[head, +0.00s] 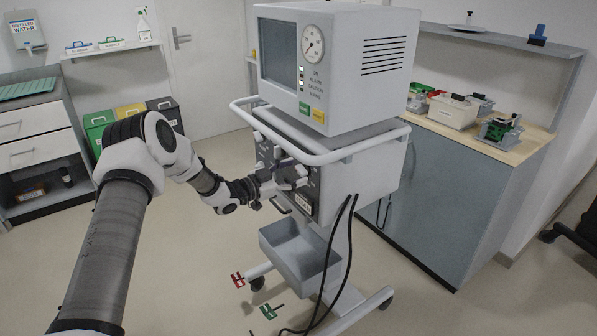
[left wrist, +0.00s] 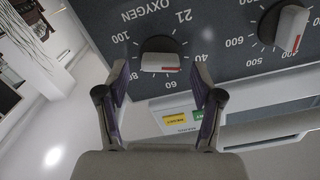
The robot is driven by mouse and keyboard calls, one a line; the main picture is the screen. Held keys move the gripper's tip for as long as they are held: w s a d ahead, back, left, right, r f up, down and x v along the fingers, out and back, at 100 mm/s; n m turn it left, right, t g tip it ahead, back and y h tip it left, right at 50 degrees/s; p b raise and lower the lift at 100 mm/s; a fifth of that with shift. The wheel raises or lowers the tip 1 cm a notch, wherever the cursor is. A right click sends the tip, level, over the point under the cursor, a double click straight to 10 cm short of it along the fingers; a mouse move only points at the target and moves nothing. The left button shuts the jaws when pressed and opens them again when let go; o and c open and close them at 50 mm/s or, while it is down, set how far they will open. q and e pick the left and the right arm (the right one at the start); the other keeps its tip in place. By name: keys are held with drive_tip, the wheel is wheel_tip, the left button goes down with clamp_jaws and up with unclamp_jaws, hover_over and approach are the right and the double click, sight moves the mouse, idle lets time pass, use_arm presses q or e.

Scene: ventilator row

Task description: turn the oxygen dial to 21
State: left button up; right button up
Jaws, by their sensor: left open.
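The oxygen dial (left wrist: 160,61) is a dark round knob with a light grey grip bar on the ventilator's dark panel (left wrist: 228,20). OXYGEN and 21 are printed above it, 100 at its left, and more numbers at its right and below. A red mark lies along the bar's lower right edge; I cannot tell its exact reading. My left gripper (left wrist: 160,82) is open, its fingers on either side of the dial in the picture, with no clear contact. In the head view my left gripper (head: 283,180) is at the ventilator's front panel and hides the dial. My right gripper is not in view.
A second dial (left wrist: 288,27) sits right of the oxygen dial. Above the panel are a white rail (head: 330,156) and the ventilator's screen housing (head: 345,70). Below are a grey tray (head: 300,255) and black hoses (head: 335,240). A cabinet (head: 450,200) stands close on the right.

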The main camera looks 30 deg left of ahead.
use_arm(q)
drive_tip(key=shift+w+d, duration=0.25)
drive_tip(key=shift+w, duration=0.4)
drive_tip(key=c, duration=1.2)
drive_tip(key=shift+o, duration=0.3)
drive_tip(key=shift+n, duration=0.5)
drive_tip(key=n, duration=0.5)
drive_tip(key=shift+w+a+n, duration=0.1)
drive_tip(key=shift+n, duration=0.2)
drive_tip(key=n, duration=0.6)
drive_tip(key=shift+a, duration=0.1)
drive_tip(key=shift+n, duration=0.3)
